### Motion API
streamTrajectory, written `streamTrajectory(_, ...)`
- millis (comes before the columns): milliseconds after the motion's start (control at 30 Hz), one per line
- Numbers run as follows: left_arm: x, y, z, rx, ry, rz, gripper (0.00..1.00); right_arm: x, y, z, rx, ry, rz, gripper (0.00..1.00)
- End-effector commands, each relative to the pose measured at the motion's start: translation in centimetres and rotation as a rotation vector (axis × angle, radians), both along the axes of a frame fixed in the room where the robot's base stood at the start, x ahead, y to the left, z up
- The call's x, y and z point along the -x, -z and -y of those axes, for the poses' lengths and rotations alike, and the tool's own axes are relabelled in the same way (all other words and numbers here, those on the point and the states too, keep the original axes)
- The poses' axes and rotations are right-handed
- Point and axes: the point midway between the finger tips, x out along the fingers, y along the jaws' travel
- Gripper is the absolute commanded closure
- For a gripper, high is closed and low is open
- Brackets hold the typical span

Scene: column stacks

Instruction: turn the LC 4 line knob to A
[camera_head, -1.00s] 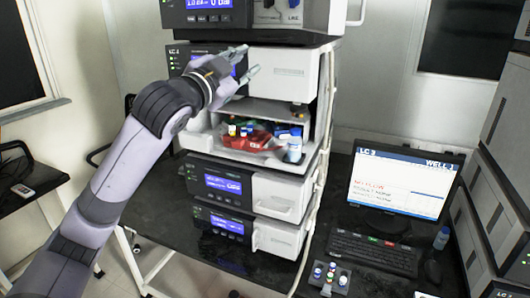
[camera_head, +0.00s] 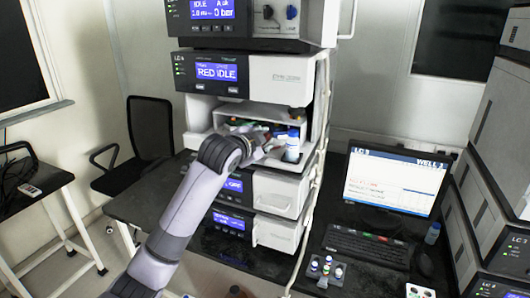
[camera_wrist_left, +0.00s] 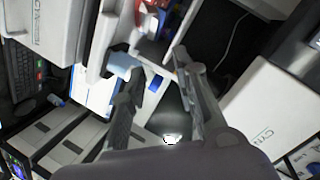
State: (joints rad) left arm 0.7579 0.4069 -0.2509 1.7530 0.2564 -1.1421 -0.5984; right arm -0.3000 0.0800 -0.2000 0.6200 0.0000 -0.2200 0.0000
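The LC 4 stack stands at centre in the head view. Its top module carries two dark knobs, a left knob (camera_head: 267,12) and a right knob (camera_head: 291,12); their small labels are not readable, so I cannot tell which is the line knob. The top display (camera_head: 213,10) reads "IDLE A" and a bar value. The display below it (camera_head: 216,72) reads "RED IDLE". My left gripper (camera_head: 266,145) is in front of the open bay, well below the knobs. Its fingers are spread in the left wrist view (camera_wrist_left: 158,80), with nothing visibly held. My right gripper is not in view.
A white bottle (camera_head: 292,148) stands at the bay's right, close to my left gripper. Small colored vials sit behind. Tubing hangs down the stack's right side. A monitor (camera_head: 393,185) and keyboard (camera_head: 368,246) stand on the bench at right.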

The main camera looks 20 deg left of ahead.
Motion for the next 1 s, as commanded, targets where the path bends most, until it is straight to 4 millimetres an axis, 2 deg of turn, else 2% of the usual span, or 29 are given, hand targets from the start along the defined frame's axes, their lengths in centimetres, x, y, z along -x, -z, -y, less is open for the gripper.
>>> streamTrajectory(100, -0.2, 1.7, 0.4, -0.013, 0.004, -0.039, 0.72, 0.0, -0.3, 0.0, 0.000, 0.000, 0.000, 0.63)
streamTrajectory(300, -0.4, 3.0, 0.7, -0.029, 0.007, -0.068, 0.72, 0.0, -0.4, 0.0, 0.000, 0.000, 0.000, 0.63)
streamTrajectory(833, -0.3, 3.5, 0.8, -0.029, 0.008, -0.076, 0.72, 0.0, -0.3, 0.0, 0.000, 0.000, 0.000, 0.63)
streamTrajectory(933, 0.6, 5.6, 1.3, -0.009, 0.006, -0.107, 0.72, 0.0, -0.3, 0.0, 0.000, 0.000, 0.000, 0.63)
streamTrajectory(1000, 2.1, 8.6, 2.0, 0.022, 0.001, -0.154, 0.72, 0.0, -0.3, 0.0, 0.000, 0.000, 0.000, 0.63)
